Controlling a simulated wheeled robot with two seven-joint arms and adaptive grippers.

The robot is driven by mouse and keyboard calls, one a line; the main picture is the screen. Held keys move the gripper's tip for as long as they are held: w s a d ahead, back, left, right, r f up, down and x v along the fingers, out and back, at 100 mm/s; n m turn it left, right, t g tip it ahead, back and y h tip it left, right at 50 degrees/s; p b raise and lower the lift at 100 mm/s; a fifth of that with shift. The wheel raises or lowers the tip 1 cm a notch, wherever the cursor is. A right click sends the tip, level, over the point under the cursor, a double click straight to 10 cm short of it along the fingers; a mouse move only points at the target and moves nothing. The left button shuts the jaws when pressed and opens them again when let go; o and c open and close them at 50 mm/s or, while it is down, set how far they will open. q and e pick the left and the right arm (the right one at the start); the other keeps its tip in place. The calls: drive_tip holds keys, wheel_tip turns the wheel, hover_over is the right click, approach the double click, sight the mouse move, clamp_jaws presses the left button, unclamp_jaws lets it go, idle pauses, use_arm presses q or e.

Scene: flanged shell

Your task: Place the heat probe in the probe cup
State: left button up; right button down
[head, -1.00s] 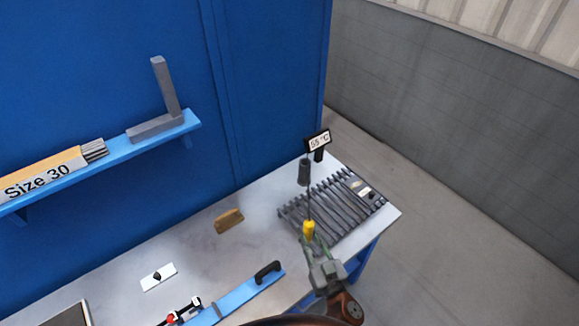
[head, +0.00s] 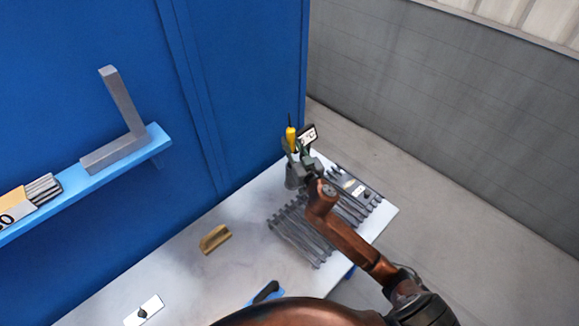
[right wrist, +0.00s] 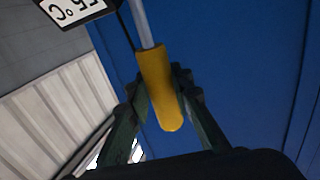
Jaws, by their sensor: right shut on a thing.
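The heat probe (head: 291,138) has a yellow handle and a thin metal shaft. My right gripper (head: 297,150) is shut on the handle and holds the probe shaft-up in front of the temperature display, above the table's back corner. In the right wrist view the yellow handle (right wrist: 158,85) sits between the two fingers (right wrist: 165,105), and the shaft runs out of the top of the picture. A grey rounded shape (head: 295,177) beside the gripper may be the probe cup; the arm partly covers that spot, so I cannot be sure. My left gripper is not in view.
The temperature display (head: 308,135) stands behind the gripper; it also shows in the right wrist view (right wrist: 75,10). A dark slatted rack (head: 300,240) lies under my arm. A tan block (head: 215,239) and a white plate with a dark knob (head: 143,311) rest on the table (head: 180,268).

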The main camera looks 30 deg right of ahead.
sight(293, 151)
drive_tip(key=f, duration=0.3)
drive_tip(key=shift+s+d+f+b, duration=0.25)
drive_tip(key=shift+d+f+b, duration=0.05)
drive_tip(key=shift+d+b, duration=0.1)
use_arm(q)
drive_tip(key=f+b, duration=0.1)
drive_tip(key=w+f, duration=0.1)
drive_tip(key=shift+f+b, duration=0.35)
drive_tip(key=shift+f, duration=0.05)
use_arm(e)
wheel_tip(293, 151, down, 4)
drive_tip(key=shift+f, duration=0.25)
drive_tip(key=shift+a, duration=0.1)
drive_tip(key=shift+f, duration=0.2)
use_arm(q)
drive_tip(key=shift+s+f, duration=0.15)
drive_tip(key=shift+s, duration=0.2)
use_arm(e)
drive_tip(key=c, duration=1.7)
unclamp_jaws()
drive_tip(key=shift+r, duration=0.2)
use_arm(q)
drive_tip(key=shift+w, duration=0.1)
use_arm(e)
drive_tip(key=s, duration=1.2)
drive_tip(key=shift+a, duration=0.4)
